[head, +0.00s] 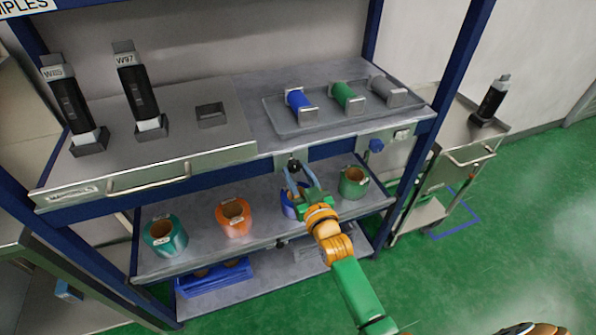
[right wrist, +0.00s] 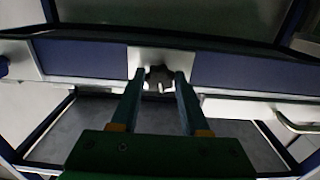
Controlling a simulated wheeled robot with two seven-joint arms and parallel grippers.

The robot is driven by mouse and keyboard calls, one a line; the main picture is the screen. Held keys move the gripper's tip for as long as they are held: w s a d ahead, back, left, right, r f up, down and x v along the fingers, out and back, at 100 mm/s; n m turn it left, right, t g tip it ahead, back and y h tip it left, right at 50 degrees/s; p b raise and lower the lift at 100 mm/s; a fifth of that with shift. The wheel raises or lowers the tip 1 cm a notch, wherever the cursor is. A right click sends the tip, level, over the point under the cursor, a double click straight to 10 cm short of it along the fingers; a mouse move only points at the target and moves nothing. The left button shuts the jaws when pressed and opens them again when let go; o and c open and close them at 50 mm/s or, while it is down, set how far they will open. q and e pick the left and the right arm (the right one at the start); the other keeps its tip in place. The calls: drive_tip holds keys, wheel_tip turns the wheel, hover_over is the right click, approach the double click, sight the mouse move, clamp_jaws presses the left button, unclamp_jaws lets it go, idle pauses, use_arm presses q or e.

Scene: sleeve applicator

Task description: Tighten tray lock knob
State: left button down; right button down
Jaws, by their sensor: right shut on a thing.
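The tray lock knob (head: 294,165) is a small black lobed knob on a pale metal plate at the shelf's front edge, below the grey tray (head: 280,122). In the right wrist view the knob (right wrist: 159,74) sits between the fingertips, in front of its plate (right wrist: 140,56), with a light mark on its face. My right gripper (head: 295,171) reaches up to it from below and is shut on it; its two long fingers flank the knob in the right wrist view (right wrist: 160,82). My left gripper is not in view.
The tray holds blue, green and grey rolls. A drawer unit (head: 210,150) with a handle stands left. Several coloured rolls, including an orange one (head: 233,213), stand on the lower shelf. A cart (head: 460,150) stands right.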

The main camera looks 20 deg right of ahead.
drive_tip(key=shift+m, duration=1.2)
drive_tip(key=shift+c, duration=2)
unclamp_jaws()
drive_tip(key=s, duration=0.7)
drive_tip(key=shift+d, duration=0.1)
